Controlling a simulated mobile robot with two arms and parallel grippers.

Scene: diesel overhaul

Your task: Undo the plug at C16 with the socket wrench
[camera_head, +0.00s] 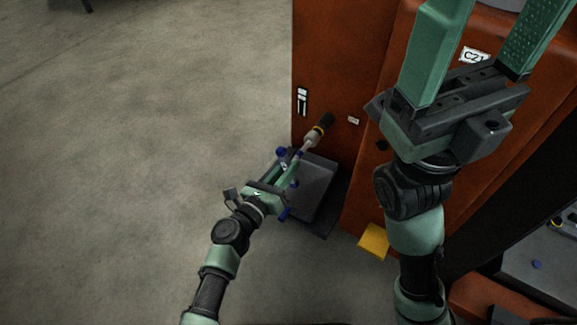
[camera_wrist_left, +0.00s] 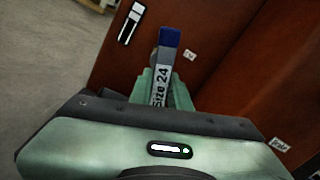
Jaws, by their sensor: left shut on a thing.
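My left gripper (camera_head: 286,172) is low beside the orange engine housing, over a grey tray (camera_head: 320,188). It is shut on a wrench (camera_wrist_left: 160,85) with a "Size 24" label and a blue end, which sticks out between the fingers in the left wrist view. The socket end cannot be made out. My right gripper (camera_head: 488,22) is large in the upper right of the head view, open, its tips cut off by the frame.
The orange housing (camera_head: 325,60) stands beyond the left gripper. A yellow block (camera_head: 374,241) lies by the housing. Another grey surface (camera_head: 545,260) is at lower right. The floor on the left is clear.

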